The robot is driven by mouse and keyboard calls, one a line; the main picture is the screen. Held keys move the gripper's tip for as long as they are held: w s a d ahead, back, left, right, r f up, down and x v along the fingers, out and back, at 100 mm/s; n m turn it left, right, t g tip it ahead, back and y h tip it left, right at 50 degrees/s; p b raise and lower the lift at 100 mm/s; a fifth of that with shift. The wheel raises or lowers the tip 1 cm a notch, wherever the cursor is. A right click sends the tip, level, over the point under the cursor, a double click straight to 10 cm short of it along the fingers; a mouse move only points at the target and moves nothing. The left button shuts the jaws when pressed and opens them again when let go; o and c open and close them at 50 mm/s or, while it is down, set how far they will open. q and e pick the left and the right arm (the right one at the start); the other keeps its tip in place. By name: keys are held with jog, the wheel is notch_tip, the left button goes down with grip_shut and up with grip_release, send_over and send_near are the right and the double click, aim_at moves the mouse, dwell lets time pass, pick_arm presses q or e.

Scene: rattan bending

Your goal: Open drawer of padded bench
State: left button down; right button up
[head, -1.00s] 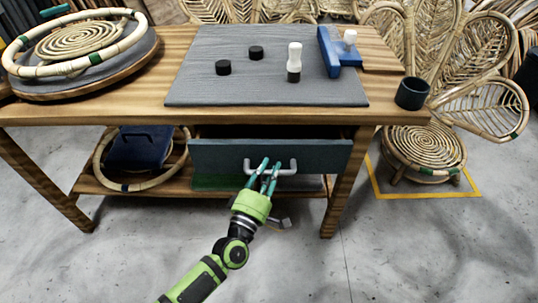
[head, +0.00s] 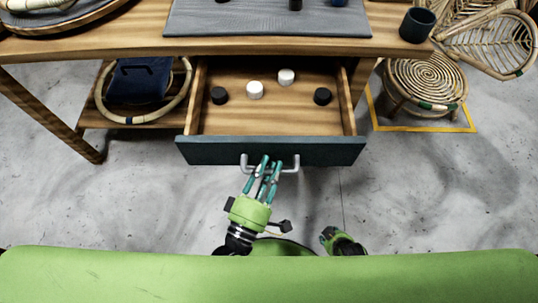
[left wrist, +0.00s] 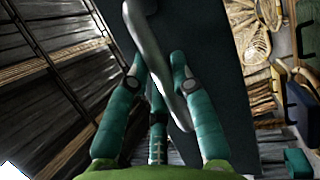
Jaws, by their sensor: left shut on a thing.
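The padded bench (head: 130,47) is a wooden table with a grey pad (head: 190,22) on top. Its drawer stands well open, and its dark teal front (head: 220,152) faces me. A U-shaped metal handle (head: 290,170) sits on the front. My left gripper (head: 263,165) is shut on the handle, its teal fingers around the bar near the middle. In the left wrist view the grey handle bar (left wrist: 150,50) passes between the fingers, against the dark drawer front (left wrist: 205,50).
Inside the drawer are two white pucks (head: 255,89) and two black pucks (head: 219,95). A dark cup (head: 417,24) stands at the bench's right end. A rattan seat (head: 425,82) stands on the right. The floor in front is mostly clear.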

pick_arm(q)
jog(key=shift+s, duration=0.15)
jog(key=c, duration=1)
grip_release()
jog(key=shift+c, duration=0.2)
jog(key=v, duration=1.2)
